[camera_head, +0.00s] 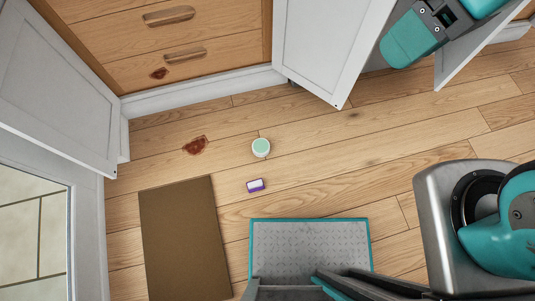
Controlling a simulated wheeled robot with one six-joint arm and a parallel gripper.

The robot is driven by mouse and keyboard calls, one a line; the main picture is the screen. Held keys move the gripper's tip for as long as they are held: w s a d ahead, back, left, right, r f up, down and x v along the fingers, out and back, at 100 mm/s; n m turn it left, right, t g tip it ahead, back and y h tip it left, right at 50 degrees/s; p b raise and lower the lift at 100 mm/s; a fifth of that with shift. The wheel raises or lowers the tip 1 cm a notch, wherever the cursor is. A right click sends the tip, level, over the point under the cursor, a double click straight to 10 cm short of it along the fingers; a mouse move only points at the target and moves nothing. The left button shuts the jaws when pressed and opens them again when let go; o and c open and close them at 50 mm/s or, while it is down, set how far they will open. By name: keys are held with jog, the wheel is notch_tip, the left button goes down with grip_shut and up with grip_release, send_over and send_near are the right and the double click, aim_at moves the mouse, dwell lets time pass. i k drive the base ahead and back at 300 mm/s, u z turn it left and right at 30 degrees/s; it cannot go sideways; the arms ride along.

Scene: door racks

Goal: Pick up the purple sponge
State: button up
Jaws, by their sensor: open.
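The purple sponge (256,187) is a small block with a pale top and purple sides. It lies flat on the wooden floor near the middle of the view, with bare floor around it. My gripper's fingertips cannot be made out in this view. Teal and grey parts of my arm show at the top right and right, well apart from the sponge. Nothing covers the sponge.
A round container with a mint top (261,147) stands just above the sponge. A brown mat (185,240) is at lower left. Open white cabinet doors (325,40) jut out above; another white door (55,85) is at left.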

aim_at(257, 185)
jog(key=z, duration=0.1)
jog(key=k, duration=1.3)
jog(key=u, duration=0.55)
jog(key=i, duration=0.45)
jog(key=u, duration=0.05)
